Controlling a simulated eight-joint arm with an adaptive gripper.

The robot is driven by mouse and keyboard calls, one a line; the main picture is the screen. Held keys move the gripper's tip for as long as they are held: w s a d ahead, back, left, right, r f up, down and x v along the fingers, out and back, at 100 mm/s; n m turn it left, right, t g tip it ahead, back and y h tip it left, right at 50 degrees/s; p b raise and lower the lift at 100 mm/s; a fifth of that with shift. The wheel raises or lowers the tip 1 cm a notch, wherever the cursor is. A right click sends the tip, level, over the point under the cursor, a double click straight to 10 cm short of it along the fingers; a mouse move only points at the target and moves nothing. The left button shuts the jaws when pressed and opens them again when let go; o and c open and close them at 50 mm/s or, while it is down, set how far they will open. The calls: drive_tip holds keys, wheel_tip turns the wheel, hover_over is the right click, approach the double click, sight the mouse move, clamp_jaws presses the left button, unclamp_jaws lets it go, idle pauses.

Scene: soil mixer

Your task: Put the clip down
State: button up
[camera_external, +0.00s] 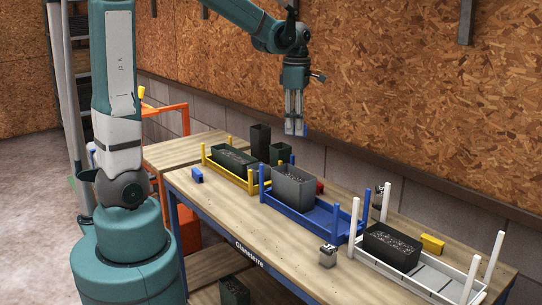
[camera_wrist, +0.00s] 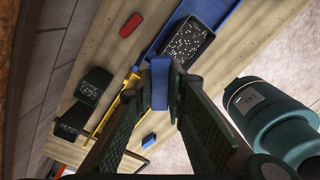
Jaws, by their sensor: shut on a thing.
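My gripper (camera_external: 294,131) hangs high above the back of the workbench, fingers pointing down. It is shut on a small blue clip (camera_wrist: 160,84), which shows between the fingertips in the wrist view. In the external view only a sliver of the clip (camera_external: 305,130) shows beside the fingertips. The clip is well clear of the table (camera_external: 217,203) and touches nothing below. A similar blue block (camera_external: 197,175) lies on the table at the left front edge; it also shows in the wrist view (camera_wrist: 149,140).
A yellow rack (camera_external: 246,184), a blue rack (camera_external: 324,219) and a white tray (camera_external: 427,272) with tall posts hold pots. Dark pots (camera_external: 260,138) stand at the back. A red block (camera_wrist: 131,25), a yellow block (camera_external: 432,244) and a small metal device (camera_external: 328,255) lie around.

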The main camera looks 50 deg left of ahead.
drive_tip(key=w+a+n, duration=0.2)
drive_tip(key=a, duration=0.9)
drive_tip(key=w+a+n, duration=0.1)
drive_tip(key=w+a, duration=0.1)
drive_tip(key=a, duration=1)
drive_tip(key=n+p, duration=0.1)
drive_tip(key=n, duration=0.7)
hover_over(158, 151)
wheel_tip(158, 151, down, 3)
wheel_tip(158, 151, down, 11)
drive_tip(key=shift+a, duration=0.35)
drive_tip(key=shift+f, duration=0.1)
drive_tip(key=shift+w+f, duration=0.1)
drive_tip(key=shift+f, duration=2.9)
